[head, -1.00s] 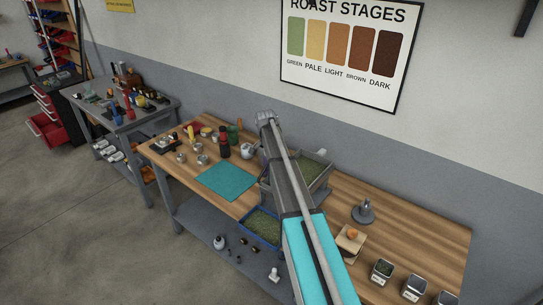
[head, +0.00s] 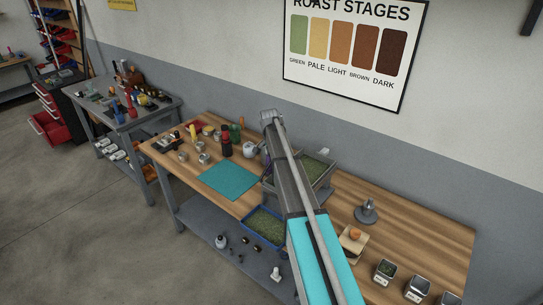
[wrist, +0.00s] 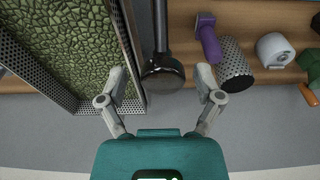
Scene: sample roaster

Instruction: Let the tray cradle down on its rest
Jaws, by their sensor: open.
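The tray cradle (head: 323,184) is a grey metal frame around green beans, at the back of the wooden bench. In the wrist view its perforated metal wall (wrist: 125,58) and green beans fill the upper left. A dark rod ending in a round black knob (wrist: 163,74) hangs just right of the cradle. My gripper (wrist: 160,80) is open, its fingers on either side of the knob, with gaps showing on both sides. I cannot tell whether the cradle is raised or on its rest. My own arm hides part of it in the head view.
A blue tray of green beans (head: 265,224) lies at the bench front, beside a teal mat (head: 228,181). Bare wood shows on the right.

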